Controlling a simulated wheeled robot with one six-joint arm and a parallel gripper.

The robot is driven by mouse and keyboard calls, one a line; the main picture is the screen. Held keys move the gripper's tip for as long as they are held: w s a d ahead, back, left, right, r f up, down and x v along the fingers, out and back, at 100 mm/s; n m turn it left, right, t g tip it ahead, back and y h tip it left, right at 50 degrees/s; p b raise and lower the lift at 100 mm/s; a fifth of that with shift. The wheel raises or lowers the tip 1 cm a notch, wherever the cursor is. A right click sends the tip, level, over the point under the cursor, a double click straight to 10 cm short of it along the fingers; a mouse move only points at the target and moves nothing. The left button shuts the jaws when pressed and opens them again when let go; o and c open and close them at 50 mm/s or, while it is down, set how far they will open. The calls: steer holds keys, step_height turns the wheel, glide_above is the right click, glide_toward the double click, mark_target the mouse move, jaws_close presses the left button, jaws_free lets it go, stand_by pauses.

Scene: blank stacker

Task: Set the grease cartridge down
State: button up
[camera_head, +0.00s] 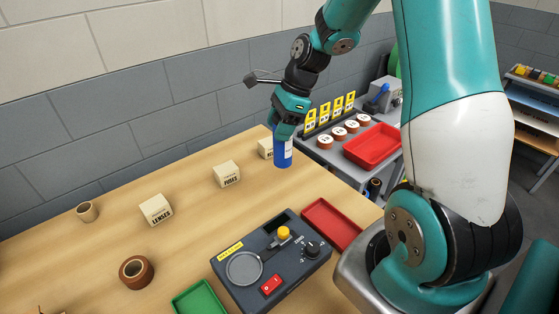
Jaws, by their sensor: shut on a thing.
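The grease cartridge (283,152) is a blue cylinder with a pale label, upright near the far right part of the wooden table (190,235). My gripper (284,128) is shut on its upper end from above. The gripper hides the cartridge's top. I cannot tell whether the cartridge's bottom touches the table or hangs just above it.
A box (265,148) stands just left of the cartridge, with the FUSES box (227,174) and LENSES box (156,209) farther left. A dark machine (272,262), a red tray (332,224) and a green tray (200,299) are nearer. Brown rings (136,271) lie left.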

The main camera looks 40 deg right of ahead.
mark_target(280, 160)
step_height(280, 160, down, 11)
steer(key=shift+r+p, duration=0.2)
steer(key=shift+p, duration=0.45)
steer(key=shift+f, duration=0.15)
steer(key=o, duration=1.2)
